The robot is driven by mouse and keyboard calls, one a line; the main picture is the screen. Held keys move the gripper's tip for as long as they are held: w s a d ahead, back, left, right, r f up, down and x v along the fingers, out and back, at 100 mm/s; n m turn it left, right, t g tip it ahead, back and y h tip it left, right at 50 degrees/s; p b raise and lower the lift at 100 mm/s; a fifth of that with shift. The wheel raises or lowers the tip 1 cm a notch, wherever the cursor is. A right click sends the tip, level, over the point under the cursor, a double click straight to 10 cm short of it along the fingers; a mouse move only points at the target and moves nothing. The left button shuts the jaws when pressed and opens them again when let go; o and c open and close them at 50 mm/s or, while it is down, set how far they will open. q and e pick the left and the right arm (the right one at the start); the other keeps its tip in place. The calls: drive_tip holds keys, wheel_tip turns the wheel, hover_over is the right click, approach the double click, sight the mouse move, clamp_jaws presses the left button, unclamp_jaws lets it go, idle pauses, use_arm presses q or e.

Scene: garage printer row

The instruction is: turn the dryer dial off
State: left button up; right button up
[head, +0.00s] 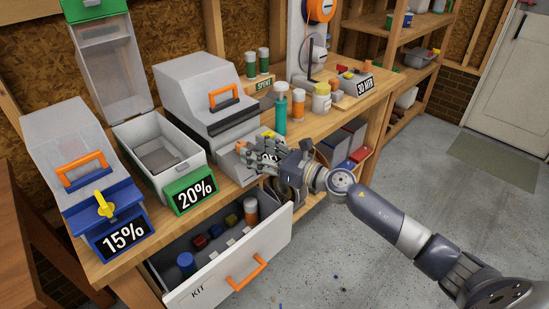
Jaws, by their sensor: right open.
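A large grey hinged-lid machine (190,92) with an orange handle stands mid-bench and looks like the dryer. My right gripper (255,150) comes in from the right, its fingers pointing left at the machine's lower right front. It is open, and I see nothing held between its fingers. A partly covered dark label and a small yellow piece (268,133) show at the gripper. I cannot make out the dial clearly; the gripper hides that part of the front, and contact cannot be told. My left gripper is not in view.
An open drawer (208,289) marked KIT juts out below the bench. A blue 15% box (75,218) with a yellow knob (104,204) and an open green 20% box (160,128) stand left. Bottles (281,112) stand behind the gripper. The floor at right is clear.

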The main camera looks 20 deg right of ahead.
drive_tip(key=v, duration=0.6)
drive_tip(key=shift+s, duration=0.3)
drive_tip(key=shift+d, duration=0.1)
